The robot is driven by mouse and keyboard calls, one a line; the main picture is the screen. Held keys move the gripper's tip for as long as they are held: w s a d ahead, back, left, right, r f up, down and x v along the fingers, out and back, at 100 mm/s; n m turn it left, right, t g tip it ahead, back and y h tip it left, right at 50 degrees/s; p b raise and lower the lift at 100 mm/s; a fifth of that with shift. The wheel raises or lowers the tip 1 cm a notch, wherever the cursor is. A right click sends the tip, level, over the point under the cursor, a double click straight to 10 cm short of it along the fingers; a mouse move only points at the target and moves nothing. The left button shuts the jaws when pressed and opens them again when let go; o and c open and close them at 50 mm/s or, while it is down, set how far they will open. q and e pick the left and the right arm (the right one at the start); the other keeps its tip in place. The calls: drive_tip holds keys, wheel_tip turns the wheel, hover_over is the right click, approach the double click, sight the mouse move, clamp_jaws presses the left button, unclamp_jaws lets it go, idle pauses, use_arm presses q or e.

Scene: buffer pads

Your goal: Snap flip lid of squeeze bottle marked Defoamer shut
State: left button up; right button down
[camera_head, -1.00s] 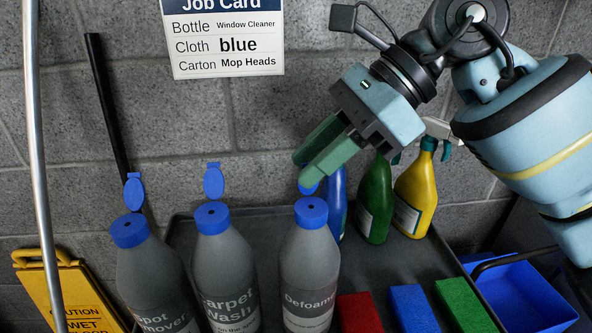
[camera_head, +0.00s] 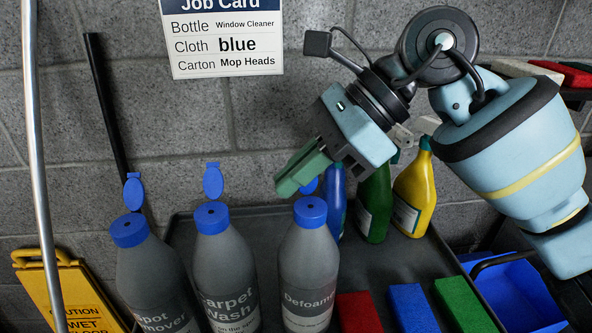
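The grey squeeze bottle marked Defoamer (camera_head: 309,262) stands upright at the right of three like bottles. It has a blue cap (camera_head: 310,212). Its blue flip lid (camera_head: 312,186) stands up behind the cap, open and mostly hidden by my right gripper's green fingers. My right gripper (camera_head: 288,186) reaches in from the upper right, with its fingers together and nothing seen between them. Its fingertips are just above and left of the Defoamer cap, in front of the lid; I cannot tell whether they touch it. My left gripper is not in view.
Carpet Wash (camera_head: 225,265) and Spot Remover (camera_head: 150,275) bottles with raised lids stand to the left. Blue, green (camera_head: 375,205) and yellow (camera_head: 415,195) spray bottles stand behind right. Red, blue and green blocks (camera_head: 462,305) lie in front right, near a blue bin (camera_head: 515,295).

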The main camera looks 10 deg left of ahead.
drive_tip(key=shift+s+d+f+n+t+y+b, duration=0.1)
drive_tip(key=shift+s+n+t+y+b, duration=0.2)
drive_tip(key=shift+t+b, duration=0.25)
drive_tip(key=shift+s+d+f+n+t+y+b, duration=0.1)
drive_tip(key=shift+n+t+y+b, duration=0.1)
drive_tip(key=shift+n+t+b, duration=0.3)
drive_tip(key=shift+s+f+t+b, duration=0.1)
drive_tip(key=shift+s+t+b, duration=0.1)
drive_tip(key=shift+t+b, duration=0.35)
drive_tip(key=shift+s+d+n+t+y+b, duration=0.1)
drive_tip(key=shift+s+n+t+y+b, duration=0.15)
drive_tip(key=shift+n+t+y+b, duration=0.5)
drive_tip(key=shift+b, duration=0.35)
drive_tip(key=c, duration=1.6)
unclamp_jaws()
